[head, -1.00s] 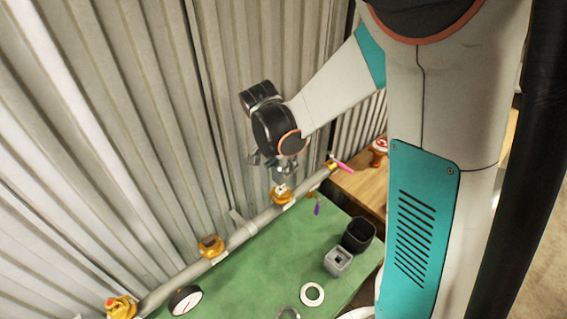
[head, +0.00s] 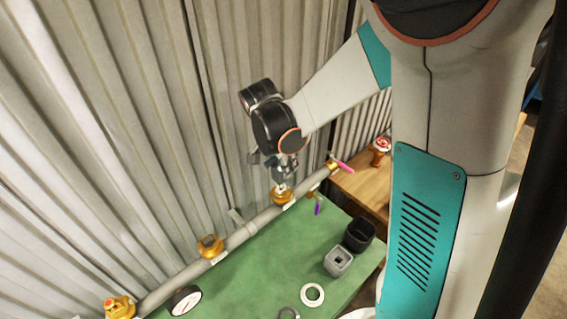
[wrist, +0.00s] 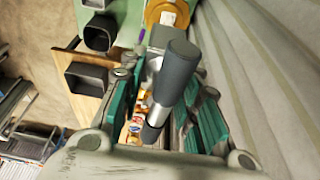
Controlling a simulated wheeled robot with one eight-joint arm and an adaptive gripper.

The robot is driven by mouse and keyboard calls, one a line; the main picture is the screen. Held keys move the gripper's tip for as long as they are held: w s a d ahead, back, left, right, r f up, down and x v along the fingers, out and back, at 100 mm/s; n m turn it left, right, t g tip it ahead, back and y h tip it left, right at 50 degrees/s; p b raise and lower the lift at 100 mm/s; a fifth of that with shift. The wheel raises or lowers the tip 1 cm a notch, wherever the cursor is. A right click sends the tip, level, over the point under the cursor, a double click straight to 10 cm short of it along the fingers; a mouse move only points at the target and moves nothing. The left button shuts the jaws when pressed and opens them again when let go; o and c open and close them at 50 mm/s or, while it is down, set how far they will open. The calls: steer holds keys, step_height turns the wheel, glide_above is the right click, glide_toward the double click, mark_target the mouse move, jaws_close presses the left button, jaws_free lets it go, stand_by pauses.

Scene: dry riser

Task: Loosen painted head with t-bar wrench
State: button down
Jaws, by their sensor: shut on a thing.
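The t-bar wrench (wrist: 173,76) has a dark grey bar with a bright metal collar. My gripper (wrist: 160,105) is shut on it, its teal-lined fingers on either side. In the head view my gripper (head: 284,172) is just above a brass fitting (head: 283,196) on the grey pipe. The same fitting shows at the top of the wrist view (wrist: 165,12), partly behind the wrench. I cannot tell whether the wrench is seated on its head. Two more brass heads, one in mid-pipe (head: 210,246) and one at the near end (head: 120,307), stand on the pipe.
The pipe (head: 240,235) runs along the corrugated wall above a green bench. A pink lever (head: 343,165) and a purple lever (head: 318,208) stick out. A gauge (head: 185,300), black bin (head: 358,234), grey block (head: 338,261) and white ring (head: 312,294) are on the bench.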

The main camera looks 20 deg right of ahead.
steer(key=shift+f+b, duration=2.45)
steer(key=shift+f, duration=0.25)
steer(key=n+t+b, duration=0.1)
steer(key=n, duration=0.3)
steer(key=shift+w+y, duration=0.1)
steer(key=shift+y, duration=0.2)
steer(key=shift+w+a+n, duration=0.1)
steer(key=shift+a+n, duration=0.05)
steer(key=shift+n, duration=0.65)
steer(key=n+y+b, duration=0.1)
steer(key=n, duration=0.2)
steer(key=shift+a+t, duration=0.1)
steer(key=shift+t, duration=0.3)
steer(key=shift+m, duration=0.3)
steer(key=shift+r, duration=0.15)
